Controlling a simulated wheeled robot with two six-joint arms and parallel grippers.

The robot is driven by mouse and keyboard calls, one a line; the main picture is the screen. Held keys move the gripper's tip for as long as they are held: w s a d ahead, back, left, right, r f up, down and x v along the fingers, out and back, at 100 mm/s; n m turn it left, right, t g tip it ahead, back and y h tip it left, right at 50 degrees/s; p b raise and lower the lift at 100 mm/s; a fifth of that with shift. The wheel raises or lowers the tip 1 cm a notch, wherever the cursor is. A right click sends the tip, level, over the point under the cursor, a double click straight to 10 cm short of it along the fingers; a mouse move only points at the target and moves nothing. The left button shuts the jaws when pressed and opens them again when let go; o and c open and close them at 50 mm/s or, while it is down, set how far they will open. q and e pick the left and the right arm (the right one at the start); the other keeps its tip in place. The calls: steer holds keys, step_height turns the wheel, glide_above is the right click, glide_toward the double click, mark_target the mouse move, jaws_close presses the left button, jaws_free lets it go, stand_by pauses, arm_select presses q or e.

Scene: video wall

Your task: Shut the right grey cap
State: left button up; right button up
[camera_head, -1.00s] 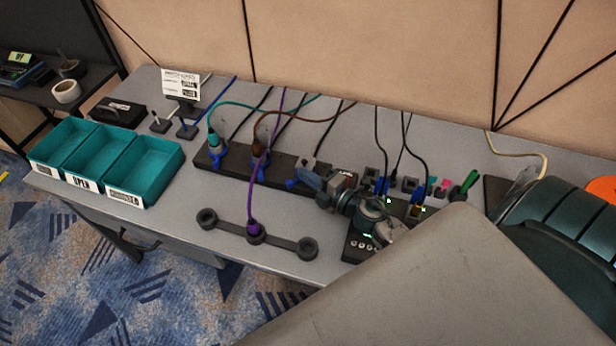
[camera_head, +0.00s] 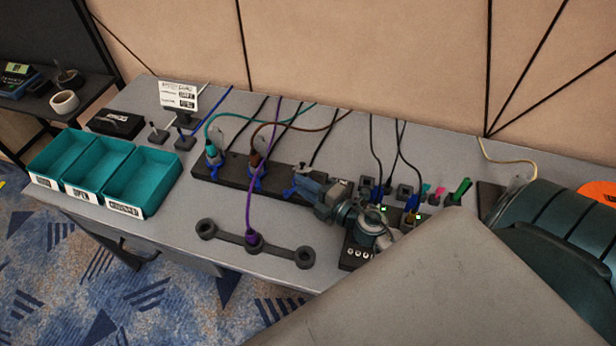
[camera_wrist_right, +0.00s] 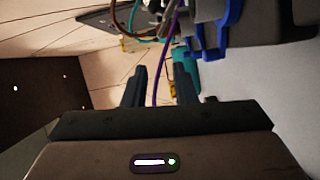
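A long dark socket block (camera_head: 228,176) lies on the table with a teal plug (camera_head: 212,154) and a brown plug (camera_head: 255,160) in it. Thin grey flaps stand up behind both plugs. At the block's right end is a blue latch (camera_head: 289,192). My right gripper (camera_head: 305,187) is low at this end and covers part of it. I cannot make out a grey cap there. In the right wrist view the fingers (camera_wrist_right: 160,84) are apart with nothing seen held between them; a blue latch (camera_wrist_right: 232,28) is beyond. My left gripper is out of view.
A purple plug (camera_head: 253,238) sits in a three-ring holder (camera_head: 279,246) in front. Cables loop over the block. Teal bins (camera_head: 143,180) stand at the left. Small plugs and dark blocks crowd the right, beside my arm. The table is bare between bins and holder.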

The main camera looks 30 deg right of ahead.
steer(key=s+a, duration=0.3)
steer(key=s, duration=0.2)
steer(key=s+a+r+b, duration=0.1)
steer(key=s+a, duration=0.2)
steer(key=s, duration=0.3)
steer(key=shift+s+a+r, duration=0.15)
steer(key=shift+s+a, duration=0.05)
steer(key=shift+a, duration=0.1)
